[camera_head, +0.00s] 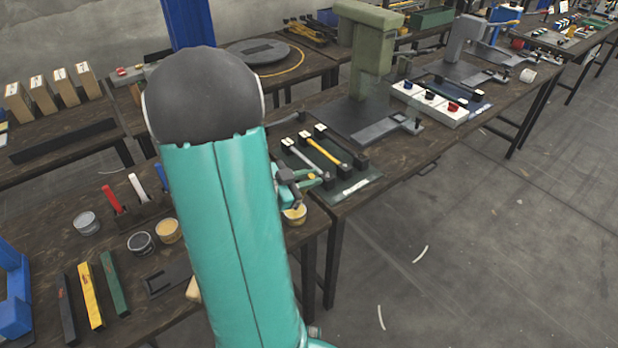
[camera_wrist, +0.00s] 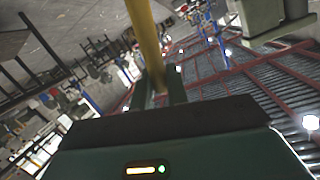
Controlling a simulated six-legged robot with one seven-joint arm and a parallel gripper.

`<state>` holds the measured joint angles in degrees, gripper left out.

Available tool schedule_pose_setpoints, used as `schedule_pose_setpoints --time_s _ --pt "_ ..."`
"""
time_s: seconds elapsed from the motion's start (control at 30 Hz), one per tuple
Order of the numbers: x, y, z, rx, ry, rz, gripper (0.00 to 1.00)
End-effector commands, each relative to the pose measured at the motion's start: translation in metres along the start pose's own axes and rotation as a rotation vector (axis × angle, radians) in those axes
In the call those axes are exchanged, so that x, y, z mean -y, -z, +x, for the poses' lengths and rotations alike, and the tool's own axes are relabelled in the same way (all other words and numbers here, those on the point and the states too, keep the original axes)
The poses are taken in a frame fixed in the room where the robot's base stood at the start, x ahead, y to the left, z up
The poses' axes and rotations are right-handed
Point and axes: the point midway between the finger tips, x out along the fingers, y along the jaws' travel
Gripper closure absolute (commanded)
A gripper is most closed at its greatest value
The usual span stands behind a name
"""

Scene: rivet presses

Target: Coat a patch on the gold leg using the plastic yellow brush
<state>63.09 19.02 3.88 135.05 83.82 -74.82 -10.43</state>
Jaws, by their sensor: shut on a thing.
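My gripper (camera_head: 294,182) is partly hidden behind my teal arm in the head view, near the right end of the front table. In the wrist view its fingers (camera_wrist: 158,95) are shut on a yellow shaft, which looks like the handle of the yellow brush (camera_wrist: 146,40). The brush's bristle end is not clearly visible. The gold leg (camera_head: 90,296) is a yellow bar lying at the front left of the table, between a dark bar and a green bar. It has a darker mark near its far end. My gripper is well to the right of it, apart from it.
A cup of yellow paint (camera_head: 295,214) sits below my gripper. Other cups, tan (camera_head: 168,231), dark (camera_head: 140,243) and grey (camera_head: 87,222), stand left of my arm. Red (camera_head: 112,199) and white (camera_head: 137,187) handles stand in a dark holder. A blue frame (camera_head: 14,290) is at far left.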

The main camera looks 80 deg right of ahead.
Motion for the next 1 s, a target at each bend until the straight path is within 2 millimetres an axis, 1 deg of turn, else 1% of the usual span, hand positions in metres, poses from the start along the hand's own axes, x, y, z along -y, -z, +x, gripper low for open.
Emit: schedule_pose_setpoints --time_s 1.0 --pt "-0.0023 -0.0087 0.0019 0.0 0.0 0.0 1.0"
